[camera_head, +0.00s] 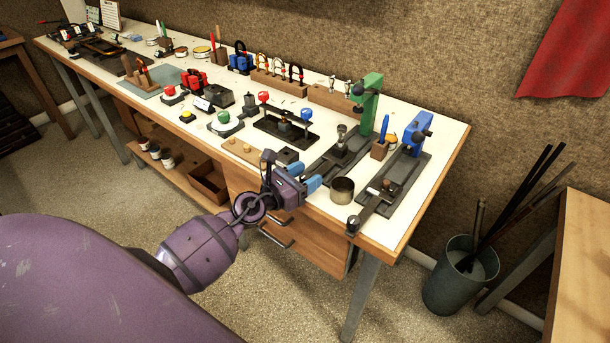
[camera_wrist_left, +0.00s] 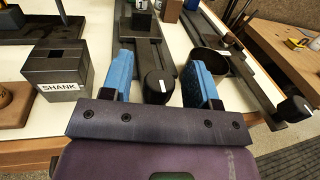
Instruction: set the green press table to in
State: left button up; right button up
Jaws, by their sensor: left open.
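The green press (camera_head: 371,100) stands on the bench, its dark base running toward the front edge. Its sliding table (camera_head: 344,146) carries a small dark block, and a dark bar comes forward from it. In the left wrist view the bar ends in a black round knob (camera_wrist_left: 158,86). My left gripper (camera_head: 312,180) is open at the bench's front edge, in front of the green press. In the wrist view its blue fingers (camera_wrist_left: 162,82) are apart, one on each side of the knob, with visible gaps. My right gripper is not in view.
A metal cup (camera_head: 343,190) stands just right of my left gripper. The blue press (camera_head: 418,133) is farther right, its handle (camera_head: 354,223) reaching past the bench front. The SHANK box (camera_wrist_left: 58,70) is close on the left. Open floor lies before the bench.

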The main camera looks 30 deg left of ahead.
aim_at(324, 169)
pick_arm(q)
jog(key=shift+c, duration=1.3)
jog(key=c, duration=0.7)
grip_shut()
jog(key=shift+w, duration=0.15)
jog(key=x, duration=0.4)
jog(key=a+x, duration=0.1)
jog(key=x, duration=0.1)
jog(key=shift+w, duration=1)
jog(key=shift+r, duration=0.1)
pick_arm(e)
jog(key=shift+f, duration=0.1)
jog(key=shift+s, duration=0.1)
